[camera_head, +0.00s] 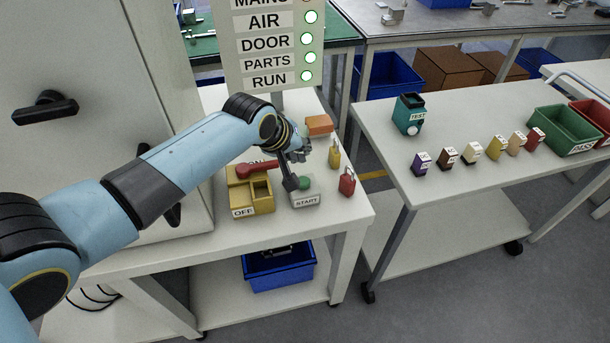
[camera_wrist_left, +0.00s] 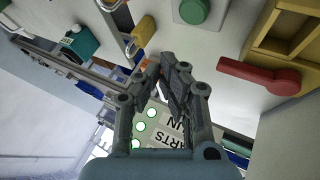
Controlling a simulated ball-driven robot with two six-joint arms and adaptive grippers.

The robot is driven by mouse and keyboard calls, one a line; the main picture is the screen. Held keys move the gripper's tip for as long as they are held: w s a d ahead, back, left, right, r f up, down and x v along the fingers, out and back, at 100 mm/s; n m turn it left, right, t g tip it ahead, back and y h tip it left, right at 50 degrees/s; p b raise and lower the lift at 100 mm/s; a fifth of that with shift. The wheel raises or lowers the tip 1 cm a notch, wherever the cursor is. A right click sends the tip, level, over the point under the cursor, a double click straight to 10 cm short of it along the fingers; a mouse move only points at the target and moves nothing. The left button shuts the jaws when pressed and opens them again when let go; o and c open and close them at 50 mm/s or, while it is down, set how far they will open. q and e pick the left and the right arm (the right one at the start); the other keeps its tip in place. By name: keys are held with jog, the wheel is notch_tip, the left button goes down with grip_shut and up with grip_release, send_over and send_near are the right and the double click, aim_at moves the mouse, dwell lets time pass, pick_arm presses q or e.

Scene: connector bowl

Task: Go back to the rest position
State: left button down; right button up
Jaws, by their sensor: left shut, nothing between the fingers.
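My left gripper (camera_head: 291,183) reaches in over the white table, its fingers close to the START box (camera_head: 306,199) with its green button (camera_head: 305,182). In the left wrist view, my gripper (camera_wrist_left: 165,75) has its fingers together with nothing between them. The green button (camera_wrist_left: 193,10) shows at the top of that view, apart from the fingers in the picture. Whether a finger touches the box I cannot tell. My right gripper is not in view.
A yellow OFF box (camera_head: 252,198) with a red handle (camera_head: 257,167) stands left of the START box. Yellow (camera_head: 335,157) and red (camera_head: 347,183) padlocks stand to its right. The sign panel (camera_head: 277,45) rises behind. A second table (camera_head: 450,200) holds a teal tester (camera_head: 408,114) and several small blocks.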

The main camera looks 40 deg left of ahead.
pick_arm(q)
jog(key=s+d+r+m+g, duration=0.1)
jog(key=s+r+m, duration=0.25)
jog(key=s, duration=0.55)
jog(key=s+d+r+m+g+y, duration=0.1)
jog(key=s+d+r+m+g, duration=0.15)
jog(key=s+r, duration=0.45)
jog(key=s+d+r+m, duration=0.1)
jog(key=s+r+m, duration=0.25)
jog(key=s, duration=0.75)
jog(key=s+a+f+g+b, duration=0.15)
jog(key=f+b, duration=0.55)
jog(key=f, duration=1.4)
jog(key=s+a+f+b, duration=0.15)
jog(key=f+b, duration=0.45)
jog(key=f, duration=1.5)
jog(key=s+f+b, duration=0.4)
jog(key=s+f, duration=0.4)
jog(key=f, duration=0.3)
jog(key=s+f+g+b, duration=0.1)
jog(key=s+f+b, duration=0.4)
jog(key=s+f, duration=0.4)
notch_tip(320, 180, down, 3)
jog(key=shift+a+r, duration=0.1)
jog(key=shift+a, duration=0.3)
jog(key=shift+g, duration=0.3)
